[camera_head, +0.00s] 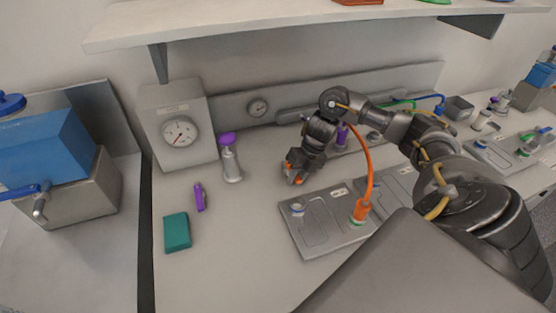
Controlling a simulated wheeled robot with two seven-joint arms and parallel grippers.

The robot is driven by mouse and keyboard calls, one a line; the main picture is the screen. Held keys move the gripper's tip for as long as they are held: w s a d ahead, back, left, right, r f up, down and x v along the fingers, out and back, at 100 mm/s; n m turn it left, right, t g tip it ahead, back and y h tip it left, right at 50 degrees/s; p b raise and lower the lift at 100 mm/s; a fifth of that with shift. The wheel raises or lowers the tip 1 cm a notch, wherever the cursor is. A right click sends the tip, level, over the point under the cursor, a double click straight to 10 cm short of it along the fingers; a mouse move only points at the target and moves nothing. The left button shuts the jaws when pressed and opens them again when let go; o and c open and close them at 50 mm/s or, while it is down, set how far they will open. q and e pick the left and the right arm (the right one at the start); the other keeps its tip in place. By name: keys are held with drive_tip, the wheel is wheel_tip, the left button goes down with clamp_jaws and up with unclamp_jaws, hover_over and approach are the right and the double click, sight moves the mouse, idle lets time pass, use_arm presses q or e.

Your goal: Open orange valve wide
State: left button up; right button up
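My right gripper (293,177) points down at the left end of my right arm, just behind the left grey plate on the bench. Small orange parts, which look like the orange valve (299,181), show at its fingertips. The fingers hide most of this orange thing, and I cannot tell whether they are closed on it or only around it. An orange hose (369,165) rises from an orange fitting (360,210) on the left plate and passes behind my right arm. My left gripper is not in view.
The left grey plate (318,233) lies in front of the gripper. A purple-capped metal cylinder (231,162), a dial gauge box (179,126), a purple stick (199,197) and a teal block (177,232) stand or lie to the left. A shelf (240,27) overhangs.

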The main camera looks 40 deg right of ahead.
drive_tip(key=shift+d, duration=0.1)
drive_tip(key=shift+o, duration=1.2)
drive_tip(key=shift+s, duration=0.1)
drive_tip(key=shift+r, duration=0.1)
drive_tip(key=shift+r, duration=0.2)
drive_tip(key=p+v, duration=0.5)
drive_tip(key=v, duration=0.2)
drive_tip(key=shift+d+r, duration=0.15)
drive_tip(key=shift+d, duration=0.15)
drive_tip(key=shift+s, duration=0.1)
